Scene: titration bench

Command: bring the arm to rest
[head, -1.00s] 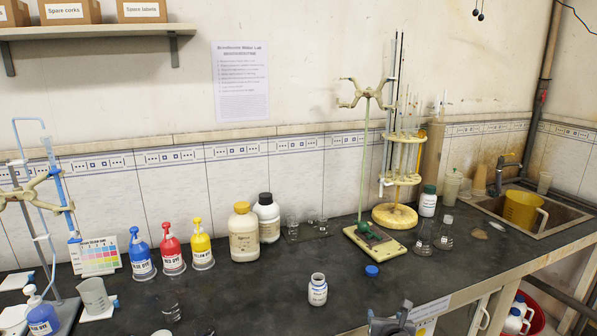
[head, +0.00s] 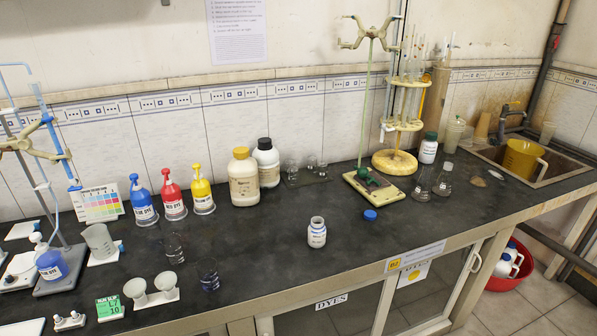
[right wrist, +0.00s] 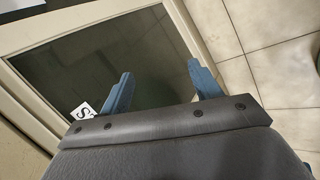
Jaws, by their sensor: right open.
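My right gripper (right wrist: 158,85) shows in the right wrist view with its two blue fingers spread apart and nothing between them. It hangs in front of a dark glass cabinet door (right wrist: 110,60), with the tiled floor to the right. No gripper shows in the head view now, and my left gripper is in neither current view.
The dark bench top (head: 270,240) holds an open white jar (head: 317,232) with a blue cap (head: 370,215) beside it. Dye bottles (head: 173,195), a burette stand (head: 370,110) and a sink (head: 540,170) stand along it. A red bin (head: 510,266) is on the floor.

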